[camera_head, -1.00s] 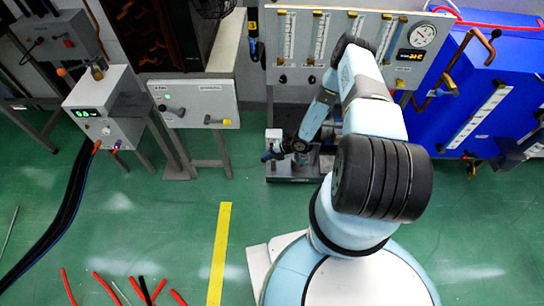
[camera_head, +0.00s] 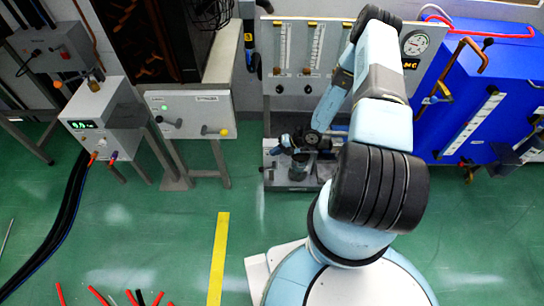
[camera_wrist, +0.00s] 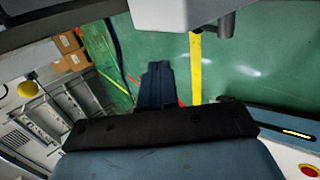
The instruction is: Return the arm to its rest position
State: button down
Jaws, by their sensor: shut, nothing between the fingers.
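My arm rises from my base and folds over at the top, then its forearm slopes down and left in the head view. Its dark end with my gripper (camera_head: 271,155) hangs in front of the gauge panel, above a small grey bench unit (camera_head: 291,177); the fingers are small and unclear there. In the wrist view my gripper (camera_wrist: 157,75) shows as a dark blue shape with its fingers together, empty, over green floor.
The gauge panel (camera_head: 296,75) stands behind my arm and a blue cabinet (camera_head: 480,110) at right. A grey control box (camera_head: 191,101) and a meter box (camera_head: 100,108) stand at left. Red rods (camera_head: 97,296) lie on the floor. Green floor around the yellow line (camera_head: 218,258) is clear.

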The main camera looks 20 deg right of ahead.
jog(key=shift+s+d+r, duration=0.1)
jog(key=shift+r, duration=0.25)
dwell(0.3)
notch_tip(320, 180, up, 43)
jog(key=w+n+g+h, duration=0.1)
jog(key=w+n+h, duration=0.1)
jog(key=n, duration=1.9)
jog(key=s+a+r+n+h, duration=0.1)
jog(key=s+r+n+h, duration=0.1)
jog(key=s+r+n, duration=0.55)
jog(key=s+r+n+h, duration=0.1)
jog(key=s+r+n, duration=0.3)
jog(key=r, duration=0.7)
jog(key=s+d+r+n+t+h, duration=0.1)
jog(key=s+r+n+h, duration=0.1)
jog(key=s, duration=0.6)
jog(key=s+d+r+n+t+h, duration=0.1)
jog(key=s+d+r+n+t, duration=0.1)
jog(key=s+r+n, duration=0.3)
jog(key=s+r, duration=0.2)
jog(key=s, duration=0.2)
jog(key=shift+s+d+t+h, duration=0.25)
jog(key=shift+s+t+h, duration=0.05)
jog(key=shift+h, duration=0.1)
